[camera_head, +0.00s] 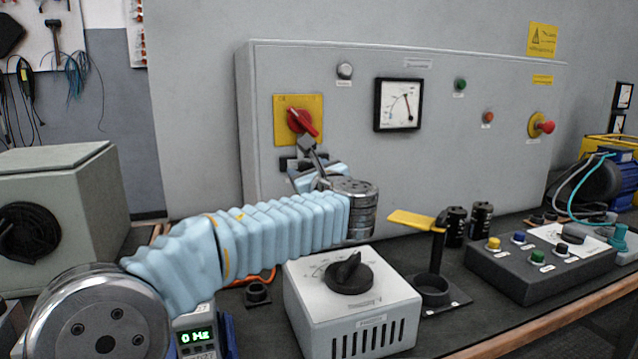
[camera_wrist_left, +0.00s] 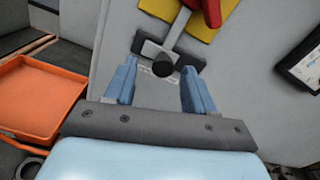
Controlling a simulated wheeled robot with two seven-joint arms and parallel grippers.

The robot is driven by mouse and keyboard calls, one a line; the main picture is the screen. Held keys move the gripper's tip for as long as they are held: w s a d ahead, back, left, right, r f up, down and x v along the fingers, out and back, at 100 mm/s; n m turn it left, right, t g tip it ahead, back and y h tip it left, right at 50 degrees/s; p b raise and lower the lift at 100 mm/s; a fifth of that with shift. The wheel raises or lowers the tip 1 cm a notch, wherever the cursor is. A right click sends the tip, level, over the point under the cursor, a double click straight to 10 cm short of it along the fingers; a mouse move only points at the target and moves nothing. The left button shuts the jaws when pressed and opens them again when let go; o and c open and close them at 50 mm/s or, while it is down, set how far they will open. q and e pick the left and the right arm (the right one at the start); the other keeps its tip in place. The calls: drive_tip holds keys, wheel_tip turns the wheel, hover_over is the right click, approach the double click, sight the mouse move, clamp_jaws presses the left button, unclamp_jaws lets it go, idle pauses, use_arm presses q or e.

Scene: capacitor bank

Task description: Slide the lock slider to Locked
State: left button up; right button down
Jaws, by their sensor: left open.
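The lock slider is a grey bar with a round black knob (camera_wrist_left: 163,67) at its lower end, seen in the left wrist view. The bar slants up from dark guide blocks (camera_wrist_left: 192,62) toward the red rotary handle (camera_head: 302,121) on its yellow plate (camera_head: 283,106). In the head view the slider bar (camera_head: 312,152) shows just below that handle, partly hidden by my gripper. My left gripper (camera_wrist_left: 159,78) is open, with its two blue fingers on either side of the knob. Whether they touch it cannot be told. My right gripper is not in view.
The grey cabinet (camera_head: 440,90) carries a gauge (camera_head: 398,105) and a red emergency button (camera_head: 544,126). A dial box (camera_head: 352,300) stands on the bench below my arm. A yellow-topped stand (camera_head: 418,219) is to its right. An orange tray (camera_wrist_left: 38,97) lies left in the wrist view.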

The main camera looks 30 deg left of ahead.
use_arm(q)
drive_tip(key=v, duration=1.1)
drive_tip(key=shift+s+d+b, duration=0.2)
drive_tip(key=shift+s+b, duration=0.1)
drive_tip(key=shift+b, duration=0.1)
